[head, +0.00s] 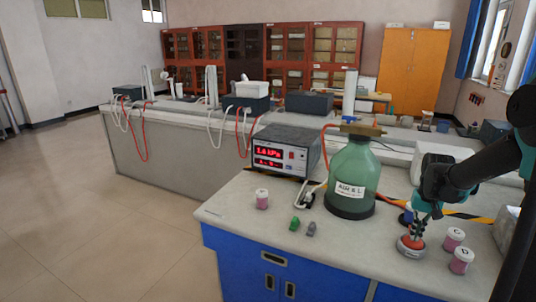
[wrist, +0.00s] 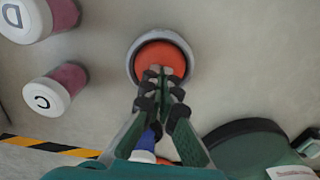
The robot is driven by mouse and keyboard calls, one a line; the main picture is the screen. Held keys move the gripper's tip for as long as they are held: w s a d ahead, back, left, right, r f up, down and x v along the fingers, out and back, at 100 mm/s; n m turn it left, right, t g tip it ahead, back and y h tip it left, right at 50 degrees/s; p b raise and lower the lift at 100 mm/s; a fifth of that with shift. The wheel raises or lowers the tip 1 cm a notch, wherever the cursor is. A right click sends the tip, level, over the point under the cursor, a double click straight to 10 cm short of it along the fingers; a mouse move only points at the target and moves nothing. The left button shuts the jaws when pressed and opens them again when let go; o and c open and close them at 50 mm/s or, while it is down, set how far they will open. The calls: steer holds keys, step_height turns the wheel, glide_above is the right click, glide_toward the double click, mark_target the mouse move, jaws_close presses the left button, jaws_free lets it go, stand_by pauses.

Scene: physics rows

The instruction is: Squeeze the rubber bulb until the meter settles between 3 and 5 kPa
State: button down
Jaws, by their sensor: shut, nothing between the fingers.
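The rubber bulb (head: 411,246) is a red-orange dome in a grey ring base on the front right of the bench. It also shows in the wrist view (wrist: 160,58). My gripper (head: 414,230) points down over the bulb. In the wrist view its closed fingertips (wrist: 157,74) overlap the bulb's dome with nothing between them. I cannot tell whether they touch it. The meter (head: 281,152) is a dark box with red digits that appear to read 1.6 kPa on the upper line. The lower line is too small to read.
A green labelled bottle (head: 350,178) stands between meter and bulb. Jars C (head: 453,238) and D (head: 461,261) stand right of the bulb. Another pink jar (head: 262,199) and small green and grey pieces (head: 294,223) lie leftward. The front middle benchtop is clear.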

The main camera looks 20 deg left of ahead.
steer(key=shift+r, duration=1.75)
steer(key=shift+f, duration=0.1)
steer(key=shift+f, duration=1.65)
steer(key=shift+r, duration=1.7)
steer(key=shift+f, duration=0.1)
